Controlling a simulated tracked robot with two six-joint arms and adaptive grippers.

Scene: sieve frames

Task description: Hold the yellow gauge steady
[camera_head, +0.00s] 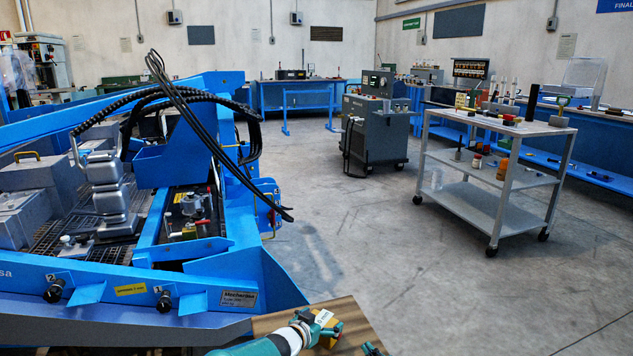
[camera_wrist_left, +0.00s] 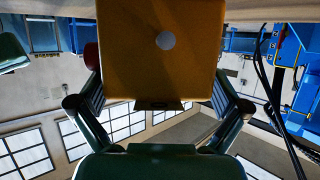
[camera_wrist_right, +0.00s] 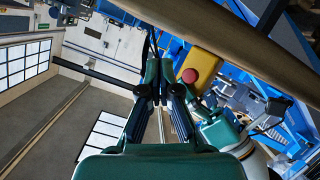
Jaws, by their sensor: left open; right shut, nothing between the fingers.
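The fingers are open, one on each side; contact cannot be told. The right wrist view shows the gauge (camera_wrist_right: 205,68) with a red knob (camera_wrist_right: 189,76). My right gripper (camera_wrist_right: 158,80) is shut and empty, apart from the gauge; only its tip (camera_head: 372,349) shows in the head view.
The wooden board (camera_head: 272,322) lies at the bottom of the head view. A blue machine frame (camera_head: 120,283) with cables and grey blocks fills the left. A grey cart (camera_head: 478,203) with small items stands right, beyond open floor. A grey cabinet (camera_head: 372,130) stands at the back.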

